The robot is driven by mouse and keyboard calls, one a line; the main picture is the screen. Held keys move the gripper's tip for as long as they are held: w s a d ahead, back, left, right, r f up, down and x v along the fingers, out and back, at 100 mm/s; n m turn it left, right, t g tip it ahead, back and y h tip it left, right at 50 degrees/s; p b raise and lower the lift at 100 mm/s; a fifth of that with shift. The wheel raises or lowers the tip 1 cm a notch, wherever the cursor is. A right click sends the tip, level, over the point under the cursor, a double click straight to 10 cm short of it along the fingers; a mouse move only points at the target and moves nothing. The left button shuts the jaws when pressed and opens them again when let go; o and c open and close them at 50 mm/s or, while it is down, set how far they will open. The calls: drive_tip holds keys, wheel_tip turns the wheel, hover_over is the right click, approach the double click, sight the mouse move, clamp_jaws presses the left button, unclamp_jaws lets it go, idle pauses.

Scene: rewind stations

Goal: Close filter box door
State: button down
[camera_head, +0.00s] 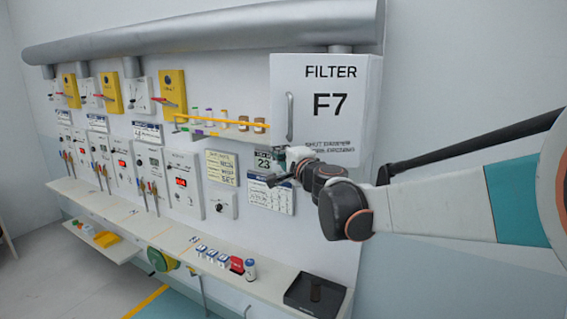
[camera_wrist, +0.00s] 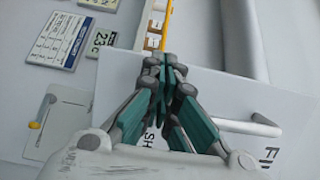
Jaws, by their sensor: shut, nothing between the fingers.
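The filter box (camera_head: 355,100) is a white box marked FILTER F7, mounted high on the wall below the big duct. Its door (camera_head: 325,125) faces me, with a vertical grey handle (camera_head: 290,115) near its left edge. The door looks flush or nearly so; I cannot tell if a small gap is left. My gripper (camera_head: 277,174) is shut and empty near the door's lower left corner. In the wrist view my gripper (camera_wrist: 166,64) lies over the door's white face (camera_wrist: 215,95), with the handle (camera_wrist: 255,125) to its right. I cannot tell if the fingertips touch the door.
A shelf with a yellow rail (camera_head: 222,126) and small jars is just left of the box. Wall cards (camera_head: 272,197) hang below it. A long ledge (camera_head: 170,240) holds small items and a black tray (camera_head: 315,293). The wall right of the box is bare.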

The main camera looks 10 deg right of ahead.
drive_tip(key=w+h, duration=0.1)
drive_tip(key=w, duration=0.1)
drive_tip(key=w+m+h+b, duration=0.1)
drive_tip(key=w, duration=0.4)
drive_tip(key=shift+w+a+m+t+h, duration=0.2)
drive_tip(key=shift+w+m+t+h, duration=0.1)
drive_tip(key=shift+w+m+h, duration=0.1)
drive_tip(key=w+d+m+h+b, duration=0.1)
drive_tip(key=w+d+m+h, duration=0.2)
drive_tip(key=w, duration=0.5)
drive_tip(key=shift+w+d+r+h, duration=0.2)
drive_tip(key=shift+w+h, duration=0.05)
drive_tip(key=shift+h, duration=0.55)
drive_tip(key=shift+s, duration=0.1)
